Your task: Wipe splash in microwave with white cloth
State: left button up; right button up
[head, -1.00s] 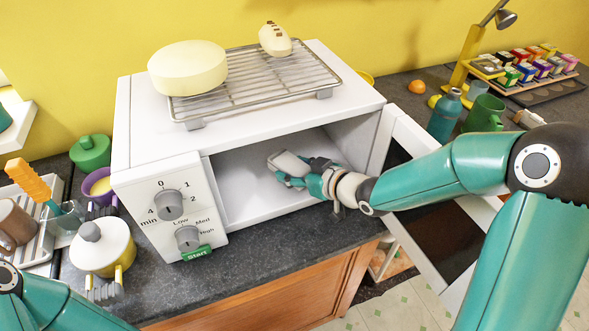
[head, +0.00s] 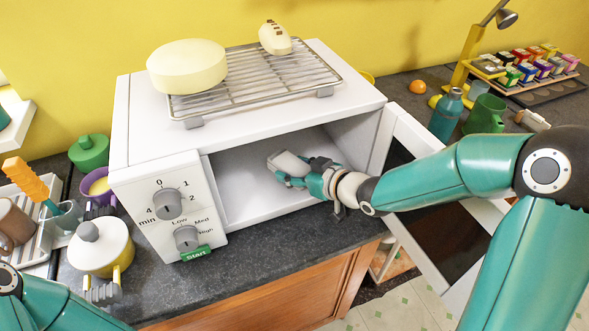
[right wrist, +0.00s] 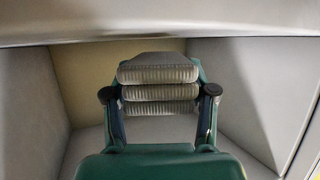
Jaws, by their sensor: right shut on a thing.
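The microwave (head: 265,228) is white and stands on the counter with its door (head: 400,130) swung open to the right. My right gripper (head: 289,171) is inside the cavity, in its front middle, shut on the white cloth (head: 287,162). The cloth looks like a small pale folded pad, close above or on the cavity floor; I cannot tell if it touches. In the right wrist view, the ribbed fingers of my right gripper (right wrist: 158,91) are close together between pale cavity walls. No splash can be made out. My left arm shows at bottom left, its gripper out of view.
A wire rack (head: 255,82) with a round cream block (head: 187,67) sits on top of the microwave. A lidded pot (head: 100,250), a purple cup (head: 98,187) and a green pot (head: 89,152) stand left of it. A teal bottle (head: 446,116) and green mug (head: 485,115) stand behind the door.

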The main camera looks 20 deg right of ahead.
jog(key=shift+s+b, duration=0.9)
jog(key=shift+s, duration=2.6)
jog(key=shift+a+f+b, duration=0.1)
jog(key=shift+f+b, duration=0.85)
jog(key=shift+b, duration=0.25)
jog(key=shift+w, duration=0.1)
jog(key=shift+w+a, duration=0.1)
jog(key=shift+w, duration=2)
jog(key=shift+w, duration=0.15)
jog(key=shift+w, duration=1.05)
jog(key=shift+w+a+p, duration=0.1)
jog(key=shift+w+p, duration=0.2)
jog(key=shift+w, duration=0.65)
